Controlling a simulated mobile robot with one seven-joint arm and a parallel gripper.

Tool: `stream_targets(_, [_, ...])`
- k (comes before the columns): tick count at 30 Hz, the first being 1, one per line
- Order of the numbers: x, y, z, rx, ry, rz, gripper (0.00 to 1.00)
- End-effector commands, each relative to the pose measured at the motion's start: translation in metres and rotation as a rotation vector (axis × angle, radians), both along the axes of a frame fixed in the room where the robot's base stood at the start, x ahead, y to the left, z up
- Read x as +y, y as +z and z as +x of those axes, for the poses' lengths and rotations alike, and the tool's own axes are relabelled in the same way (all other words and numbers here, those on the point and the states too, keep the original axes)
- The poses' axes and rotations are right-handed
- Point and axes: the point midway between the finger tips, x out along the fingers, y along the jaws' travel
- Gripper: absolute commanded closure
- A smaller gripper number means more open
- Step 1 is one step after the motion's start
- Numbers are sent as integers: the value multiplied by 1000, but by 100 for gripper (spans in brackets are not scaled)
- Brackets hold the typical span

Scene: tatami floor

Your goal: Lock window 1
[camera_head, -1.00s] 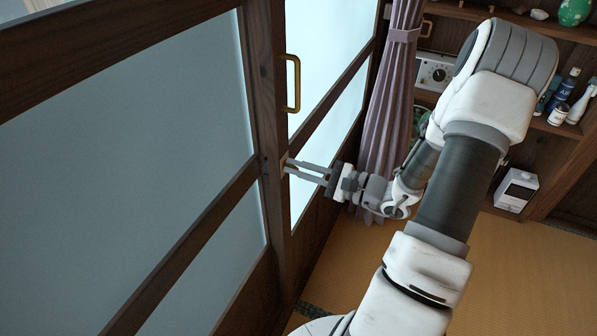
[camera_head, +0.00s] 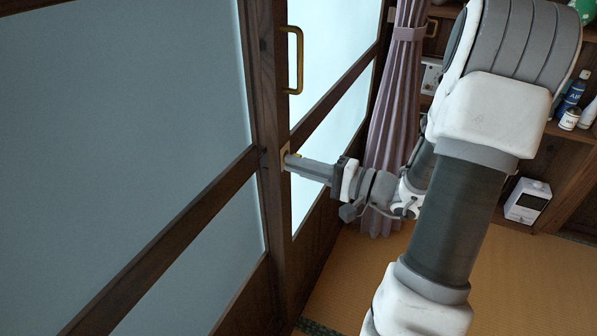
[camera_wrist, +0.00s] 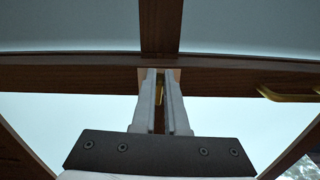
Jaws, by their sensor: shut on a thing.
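The window (camera_head: 190,90) is a dark wooden sliding frame with frosted panes, at the left of the head view. A small lock (camera_head: 284,153) sits on its upright stile, below and left of a brass pull handle (camera_head: 294,60). My gripper (camera_head: 291,162) reaches in from the right with its fingertips at the lock. In the wrist view my gripper (camera_wrist: 162,76) is shut on a small brass lock piece (camera_wrist: 159,86) between the fingers. The fingers and the tilted view hide most of the lock, so its setting cannot be told.
A mauve curtain (camera_head: 396,115) hangs right of the window, close behind my wrist. Wooden shelves (camera_head: 567,150) with bottles and a white device (camera_head: 527,201) stand at the right. The tatami floor (camera_head: 350,275) below my arm is clear.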

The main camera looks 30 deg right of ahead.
Motion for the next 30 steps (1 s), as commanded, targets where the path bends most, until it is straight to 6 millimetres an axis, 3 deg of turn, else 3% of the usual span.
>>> stream_targets(22, [0, -2, 0, -49, -1, -65, 100])
stream_targets(23, [0, -2, 0, -49, -1, -65, 83])
stream_targets(27, [0, -2, 0, -49, -1, -65, 59])
stream_targets(30, [0, -2, 0, -49, -1, -65, 59])
